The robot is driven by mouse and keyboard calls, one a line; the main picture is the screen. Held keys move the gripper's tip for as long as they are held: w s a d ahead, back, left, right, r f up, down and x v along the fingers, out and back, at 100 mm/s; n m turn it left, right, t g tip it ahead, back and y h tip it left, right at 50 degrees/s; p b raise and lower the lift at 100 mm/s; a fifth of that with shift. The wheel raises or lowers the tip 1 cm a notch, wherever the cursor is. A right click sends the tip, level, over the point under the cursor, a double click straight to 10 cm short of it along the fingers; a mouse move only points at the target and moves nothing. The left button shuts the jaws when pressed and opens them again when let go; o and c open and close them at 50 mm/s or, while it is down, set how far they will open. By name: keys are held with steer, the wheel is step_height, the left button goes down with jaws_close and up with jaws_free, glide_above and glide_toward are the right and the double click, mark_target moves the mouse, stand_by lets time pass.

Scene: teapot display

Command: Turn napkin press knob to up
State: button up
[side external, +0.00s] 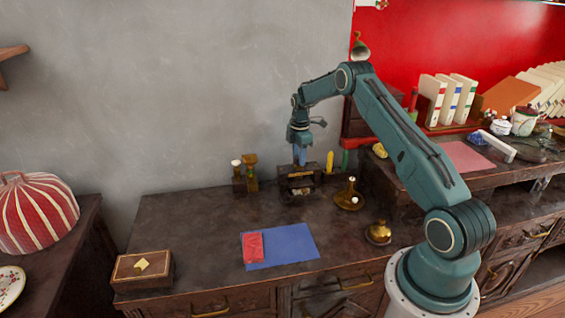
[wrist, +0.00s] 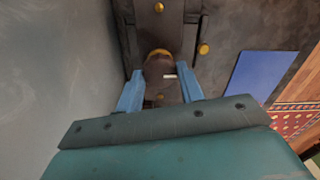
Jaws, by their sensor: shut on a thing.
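The napkin press (side external: 299,184) is a small dark wooden frame standing on the dark cabinet top near the grey wall. My gripper (side external: 299,158) points down at its top from above. In the wrist view, the press's knob (wrist: 160,68) is dark brown with a brass collar and a short white mark that points right in the picture. The blue fingers of my gripper (wrist: 160,80) stand on both sides of the knob and are shut on it. The fingers hide the knob in the side view.
Two small posts (side external: 244,173) stand left of the press; a brass stand (side external: 349,195) stands right of it. A blue cloth (side external: 285,246) with a red folded napkin (side external: 252,247) lies in front. A wooden box (side external: 142,271) sits front left. The cabinet top between is bare.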

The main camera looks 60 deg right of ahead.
steer(key=o, duration=1)
steer(key=shift+r, duration=0.1)
step_height(320, 180, up, 14)
steer(key=shift+f, duration=0.15)
steer(key=shift+a, duration=0.1)
